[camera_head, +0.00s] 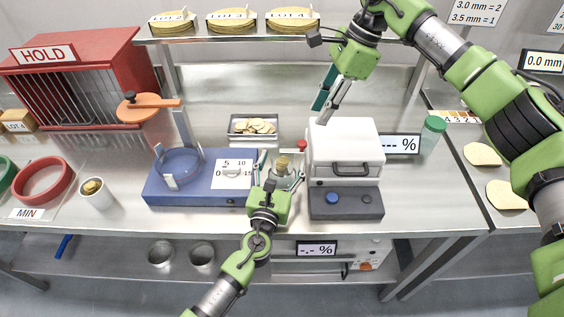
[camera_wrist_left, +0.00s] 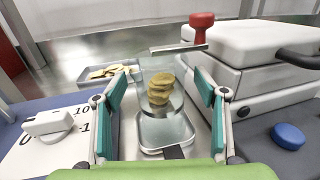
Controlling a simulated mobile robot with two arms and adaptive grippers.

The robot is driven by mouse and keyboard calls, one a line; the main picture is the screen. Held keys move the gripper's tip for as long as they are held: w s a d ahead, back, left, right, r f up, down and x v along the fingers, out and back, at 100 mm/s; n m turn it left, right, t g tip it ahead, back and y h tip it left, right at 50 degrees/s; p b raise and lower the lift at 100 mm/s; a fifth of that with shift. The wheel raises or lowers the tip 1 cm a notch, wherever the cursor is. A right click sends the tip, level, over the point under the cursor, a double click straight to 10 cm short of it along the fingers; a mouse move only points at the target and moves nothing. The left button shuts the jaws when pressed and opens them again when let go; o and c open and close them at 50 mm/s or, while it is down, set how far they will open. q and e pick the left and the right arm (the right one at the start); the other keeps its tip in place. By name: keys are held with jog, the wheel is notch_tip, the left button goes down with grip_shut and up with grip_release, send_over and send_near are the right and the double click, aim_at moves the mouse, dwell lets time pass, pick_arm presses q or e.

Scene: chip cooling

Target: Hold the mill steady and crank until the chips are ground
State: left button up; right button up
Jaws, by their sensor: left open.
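The mill (camera_wrist_left: 168,133) stands on the counter with a clear hopper holding stacked round chips (camera_wrist_left: 159,90); the chips also show in the head view (camera_head: 283,163). A flat grey crank arm (camera_wrist_left: 180,48) with a red knob (camera_wrist_left: 202,20) extends above and behind them; the red knob shows in the head view (camera_head: 302,146). My left gripper (camera_head: 283,168) is open, with one teal-padded finger on each side of the mill; contact cannot be told. My right gripper (camera_head: 322,112) is open and empty, in the air above and behind the knob.
A white lidded device (camera_head: 345,150) stands close on the right. A blue scale-like unit (camera_head: 215,195) with a dial card is on the left. A metal tray of chips (camera_head: 253,126) lies behind.

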aim_at(302, 142)
pick_arm(q)
jog(key=c, duration=1.4)
jog(key=shift+c, duration=0.2)
pick_arm(e)
jog(key=shift+o, duration=0.9)
jog(key=s+r+n+t, duration=0.1)
jog(key=s+n+t, duration=0.1)
jog(key=n, duration=1.1)
jog(key=s+r+n+t, duration=0.1)
jog(key=s+n+t, duration=0.1)
jog(key=n, duration=1)
jog(key=shift+h, duration=0.4)
jog(key=x, duration=1.2)
jog(key=shift+s+a, duration=0.15)
jog(key=shift+s, duration=0.15)
